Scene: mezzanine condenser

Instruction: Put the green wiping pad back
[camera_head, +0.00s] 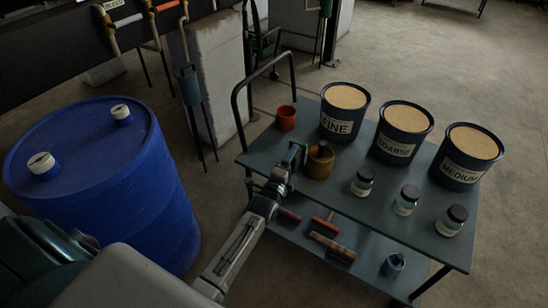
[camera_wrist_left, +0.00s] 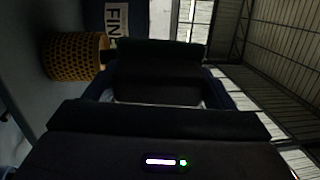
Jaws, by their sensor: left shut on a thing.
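My left gripper (camera_head: 299,152) is above the cart top, just left of a yellow-brown round container (camera_head: 320,161). It is shut on a small dark green thing, which I take for the green wiping pad; its outline is hard to make out against the fingers. In the left wrist view the two dark fingers (camera_wrist_left: 160,88) stand apart with a dark shape between them. The yellow container, with a perforated wall, shows there at upper left (camera_wrist_left: 76,56). My right gripper is not in view.
A blue drum (camera_head: 120,190) stands left.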

